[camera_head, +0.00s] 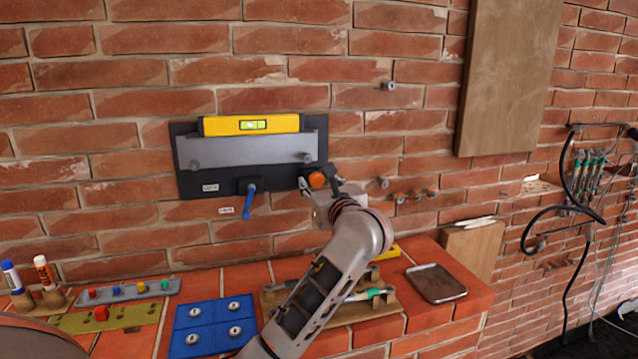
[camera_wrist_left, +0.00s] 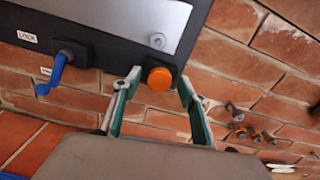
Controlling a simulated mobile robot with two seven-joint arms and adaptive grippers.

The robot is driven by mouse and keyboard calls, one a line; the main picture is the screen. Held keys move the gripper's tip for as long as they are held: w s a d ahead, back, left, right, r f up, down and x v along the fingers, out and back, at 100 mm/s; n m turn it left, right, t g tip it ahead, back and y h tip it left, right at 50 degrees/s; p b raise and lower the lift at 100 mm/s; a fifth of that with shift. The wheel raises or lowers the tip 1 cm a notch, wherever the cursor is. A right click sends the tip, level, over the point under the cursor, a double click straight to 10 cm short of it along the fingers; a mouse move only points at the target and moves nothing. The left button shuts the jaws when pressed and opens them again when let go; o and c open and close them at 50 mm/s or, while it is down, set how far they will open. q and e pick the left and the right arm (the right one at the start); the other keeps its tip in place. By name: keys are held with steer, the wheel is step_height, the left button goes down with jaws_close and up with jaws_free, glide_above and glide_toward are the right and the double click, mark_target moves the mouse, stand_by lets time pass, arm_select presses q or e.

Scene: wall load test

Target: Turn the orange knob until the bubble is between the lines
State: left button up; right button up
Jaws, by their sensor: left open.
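A dark panel (camera_head: 186,185) on the brick wall carries a grey bar (camera_head: 240,150) with a yellow level (camera_head: 290,123) on top. The level's green vial (camera_head: 253,125) is too small to tell where the bubble sits against the lines. The orange knob (camera_head: 316,180) is at the panel's lower right corner; it also shows in the left wrist view (camera_wrist_left: 159,79). My left gripper (camera_head: 318,177) is open, with one finger on each side of the knob. Whether the fingers touch it I cannot tell. My right gripper is not in view.
A blue lever (camera_head: 249,202) hangs left of the knob, by a label reading LOCK. Several bolts (camera_head: 400,198) stick out of the wall to the right. Below is a brick ledge with a blue tray (camera_head: 213,328), tools and a metal tray (camera_head: 436,283).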

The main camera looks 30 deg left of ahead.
arm_select(q)
steer(key=shift+w+a, duration=0.1)
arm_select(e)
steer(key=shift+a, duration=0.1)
arm_select(q)
steer(key=c, duration=1.1)
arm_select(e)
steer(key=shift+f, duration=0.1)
